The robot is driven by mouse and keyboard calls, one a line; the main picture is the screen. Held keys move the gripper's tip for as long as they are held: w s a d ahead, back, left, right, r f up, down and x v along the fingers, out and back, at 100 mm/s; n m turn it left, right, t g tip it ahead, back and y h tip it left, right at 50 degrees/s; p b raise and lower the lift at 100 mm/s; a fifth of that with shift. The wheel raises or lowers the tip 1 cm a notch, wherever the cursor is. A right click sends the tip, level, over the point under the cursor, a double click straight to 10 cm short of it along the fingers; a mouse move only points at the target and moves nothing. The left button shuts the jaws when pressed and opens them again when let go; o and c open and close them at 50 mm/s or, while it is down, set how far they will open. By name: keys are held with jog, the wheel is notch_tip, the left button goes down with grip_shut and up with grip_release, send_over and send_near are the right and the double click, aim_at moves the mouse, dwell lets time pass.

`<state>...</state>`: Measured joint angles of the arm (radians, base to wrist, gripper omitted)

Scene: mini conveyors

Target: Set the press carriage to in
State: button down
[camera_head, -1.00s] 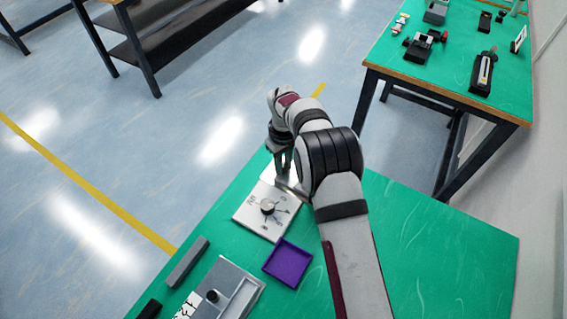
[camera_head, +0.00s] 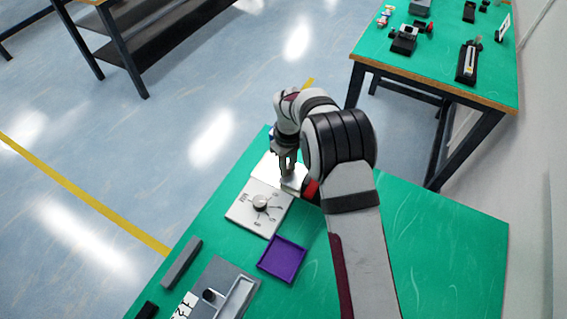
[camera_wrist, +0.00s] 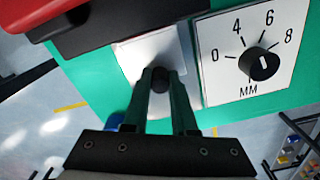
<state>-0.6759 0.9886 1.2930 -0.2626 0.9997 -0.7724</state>
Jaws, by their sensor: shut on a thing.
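My gripper (camera_head: 287,172) is at the far end of the green table, pointing down over a white plate (camera_head: 264,168). In the wrist view, its fingers (camera_wrist: 160,82) are shut on a small dark knob (camera_wrist: 160,85) in front of this white plate (camera_wrist: 140,52). A red-and-dark body (camera_wrist: 100,25) is close beyond the plate, and its red part (camera_head: 311,189) peeks out beside my arm. I cannot tell which part is the press carriage; my arm hides much of this area.
A dial plate marked MM (camera_wrist: 238,52) is beside the gripper. A purple tray (camera_head: 282,258), a grey bar (camera_head: 181,262) and a grey slotted panel (camera_head: 225,285) lie nearer. The green table is clear on the right (camera_head: 440,250). A second table (camera_head: 430,65) holds several devices.

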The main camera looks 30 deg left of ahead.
jog(key=shift+w+d, duration=0.1)
jog(key=shift+d, duration=0.1)
jog(key=c, duration=0.7)
grip_release()
notch_tip(320, 180, up, 16)
jog(key=shift+f, duration=0.15)
